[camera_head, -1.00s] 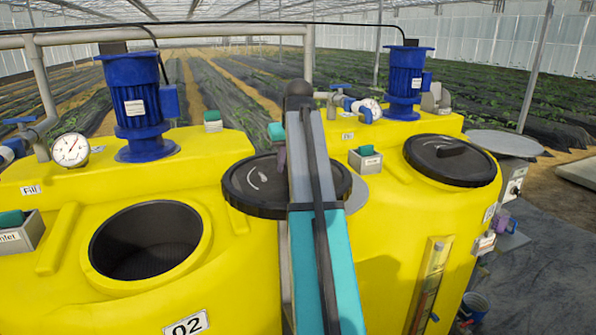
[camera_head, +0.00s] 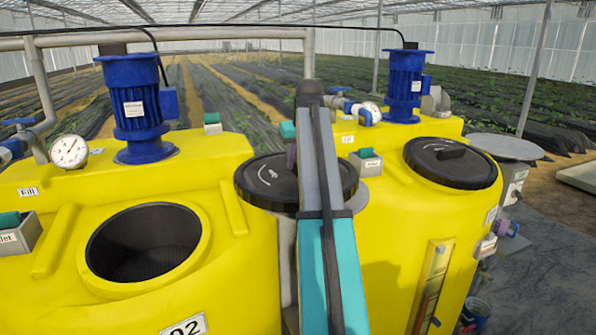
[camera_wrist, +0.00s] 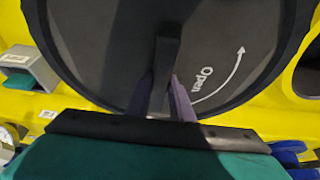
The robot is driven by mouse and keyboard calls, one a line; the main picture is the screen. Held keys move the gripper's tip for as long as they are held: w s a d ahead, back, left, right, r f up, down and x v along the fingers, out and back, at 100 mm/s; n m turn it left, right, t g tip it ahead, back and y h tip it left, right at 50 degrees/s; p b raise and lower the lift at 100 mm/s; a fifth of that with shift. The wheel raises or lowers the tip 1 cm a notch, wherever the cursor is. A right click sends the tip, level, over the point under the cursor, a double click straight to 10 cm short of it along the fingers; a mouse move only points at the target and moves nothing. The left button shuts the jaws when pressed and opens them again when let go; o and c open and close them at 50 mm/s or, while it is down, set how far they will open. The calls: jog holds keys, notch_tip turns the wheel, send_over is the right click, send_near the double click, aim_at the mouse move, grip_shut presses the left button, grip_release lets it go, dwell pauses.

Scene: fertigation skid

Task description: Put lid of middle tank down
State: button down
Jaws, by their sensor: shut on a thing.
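My gripper (camera_wrist: 164,92) is shut on the raised handle (camera_wrist: 167,55) of a black round lid (camera_wrist: 110,60) marked "Open" with a white arrow. In the head view the lid (camera_head: 262,183) lies roughly level between two yellow tanks, with my arm across its middle. The tank labelled 02 (camera_head: 60,235) stands at left with its round mouth (camera_head: 145,243) uncovered. A grey round surface (camera_head: 356,201) shows just past the lid's right edge, mostly hidden under it. I cannot tell whether the lid touches it.
The right tank (camera_head: 400,235) wears its own black lid (camera_head: 450,160). Blue motors (camera_head: 137,108) and a pressure gauge (camera_head: 70,151) stand on the tank tops. Small labelled boxes (camera_head: 366,162) sit near the lid. Another grey round top (camera_head: 506,147) is at far right.

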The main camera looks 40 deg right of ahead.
jog(key=shift+w+d, duration=0.1)
jog(key=shift+d, duration=0.05)
jog(key=shift+w+d, duration=0.15)
jog(key=shift+d, duration=0.4)
jog(key=shift+f+b, duration=1.25)
jog(key=shift+f, duration=0.5)
jog(key=shift+f, duration=0.1)
jog(key=c, duration=1.6)
grip_release()
jog(key=shift+a, duration=0.1)
jog(key=shift+o, duration=0.2)
jog(key=shift+r, duration=0.2)
jog(key=shift+b+v, duration=1.75)
jog(key=shift+v, duration=4.2)
jog(key=shift+f, duration=0.2)
